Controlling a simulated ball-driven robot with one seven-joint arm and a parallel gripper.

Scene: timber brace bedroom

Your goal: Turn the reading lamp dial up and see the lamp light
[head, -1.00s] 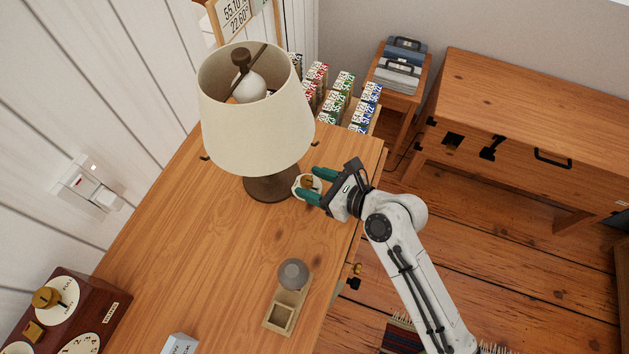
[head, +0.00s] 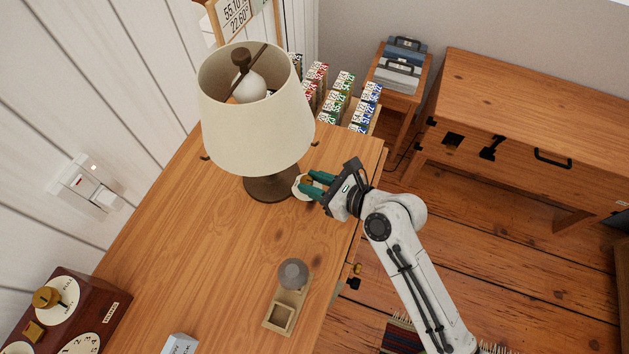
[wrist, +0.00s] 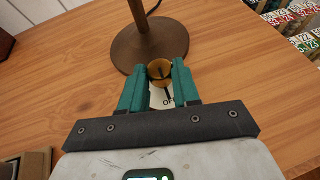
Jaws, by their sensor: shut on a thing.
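The reading lamp (head: 258,125) stands on the wooden desk (head: 205,240), with a cream shade and a brown round base. Its bulb (head: 250,88) looks white and unlit inside the shade. The lamp dial is a small brass knob (wrist: 160,70) on a pale plate (wrist: 160,98), just in front of the lamp base (wrist: 150,43). My gripper (head: 316,184) has its green fingers closed on the two sides of the knob. Part of a dark marking, perhaps "OF", shows on the plate between the fingers. The rest of the plate is hidden by my fingers.
A wooden holder (head: 279,318) with a grey round-topped thing (head: 293,273) stands near the desk's front edge. A dark red box with dials (head: 68,315) sits at the lower left. Several small coloured boxes (head: 340,97) stand behind the lamp.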

